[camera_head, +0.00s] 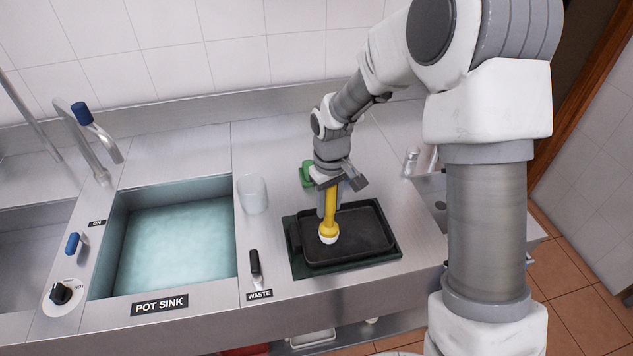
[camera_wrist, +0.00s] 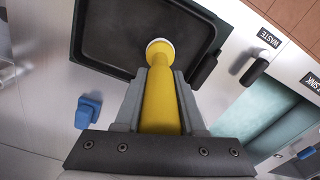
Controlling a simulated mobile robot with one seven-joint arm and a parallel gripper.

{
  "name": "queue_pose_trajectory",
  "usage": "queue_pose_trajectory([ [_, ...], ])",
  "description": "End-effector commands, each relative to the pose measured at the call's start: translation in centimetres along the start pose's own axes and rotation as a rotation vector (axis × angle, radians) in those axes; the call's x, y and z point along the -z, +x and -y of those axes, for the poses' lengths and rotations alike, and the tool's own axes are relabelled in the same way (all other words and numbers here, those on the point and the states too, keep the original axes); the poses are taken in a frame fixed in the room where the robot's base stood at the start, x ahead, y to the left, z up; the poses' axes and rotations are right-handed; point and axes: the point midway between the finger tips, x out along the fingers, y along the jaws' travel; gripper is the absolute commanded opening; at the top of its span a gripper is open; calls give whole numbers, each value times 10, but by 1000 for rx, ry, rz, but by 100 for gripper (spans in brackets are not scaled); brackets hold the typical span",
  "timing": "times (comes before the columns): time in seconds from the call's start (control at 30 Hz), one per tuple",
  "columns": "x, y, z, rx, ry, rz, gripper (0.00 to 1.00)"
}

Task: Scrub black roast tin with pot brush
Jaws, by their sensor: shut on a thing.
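The black roast tin (camera_head: 366,234) lies on a dark green mat (camera_head: 298,266) on the steel counter, right of the pot sink. My gripper (camera_head: 330,197) is above the tin's left part, shut on the yellow handle of the pot brush (camera_head: 329,226). The brush points down, and its white bristle end is at the tin's floor near the left side; I cannot tell if it touches. In the wrist view the brush (camera_wrist: 160,95) runs between the fingers of my gripper (camera_wrist: 160,88) toward the tin (camera_wrist: 115,35).
The pot sink (camera_head: 175,245) holds cloudy bluish water. A clear beaker (camera_head: 253,194) stands beside it. A black-handled scraper (camera_head: 255,264) lies by the WASTE label. A green object (camera_head: 308,173) is behind my gripper. A small shaker (camera_head: 411,161) stands at the back right.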

Motion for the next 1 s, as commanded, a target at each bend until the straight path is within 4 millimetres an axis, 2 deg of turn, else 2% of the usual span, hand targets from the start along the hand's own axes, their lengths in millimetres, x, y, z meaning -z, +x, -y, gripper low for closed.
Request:
queue_pose_trajectory([
  [0.07,1,1,2,1,1,1,0],
  [0.17,2,-11,1,0,2,-1,0],
  [0.23,2,-28,1,-1,2,-3,0],
  [0.7,4,-69,3,0,5,-1,0],
  [1.0,5,-82,3,0,6,-1,0],
])
